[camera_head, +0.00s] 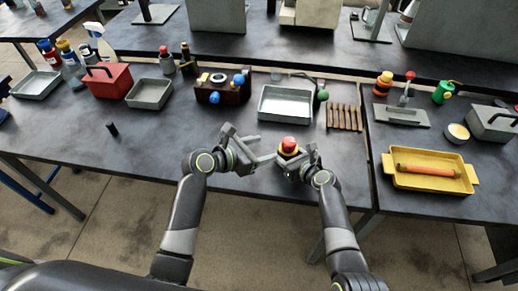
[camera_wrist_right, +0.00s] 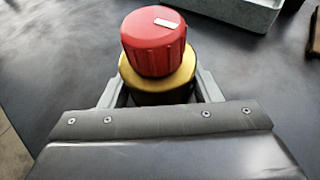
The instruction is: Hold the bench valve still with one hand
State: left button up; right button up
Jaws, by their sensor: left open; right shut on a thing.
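The bench valve has a red knob (camera_head: 288,144) on a yellow, brass-like body. It stands upright near the front edge of the middle bench. In the right wrist view the red knob (camera_wrist_right: 154,43) carries a white mark on top, above the brass body (camera_wrist_right: 158,75). My right gripper (camera_head: 293,156) is shut on the valve's body below the knob, with one finger on each side. The lower part of the body is hidden behind the gripper. My left gripper (camera_head: 262,150) is open and empty, just left of the valve, its fingers pointing toward it.
Behind the valve stand a grey tray (camera_head: 262,104), a wooden rack (camera_head: 344,118) and a dark block with blue knobs (camera_head: 222,98). A small black cylinder (camera_head: 112,129) stands at left. A yellow tray (camera_head: 391,173) lies on the right bench. The bench left of my left gripper is mostly clear.

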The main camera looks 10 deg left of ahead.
dwell(0.4)
jog(key=o, duration=1.4)
jog(key=shift+c, duration=0.2)
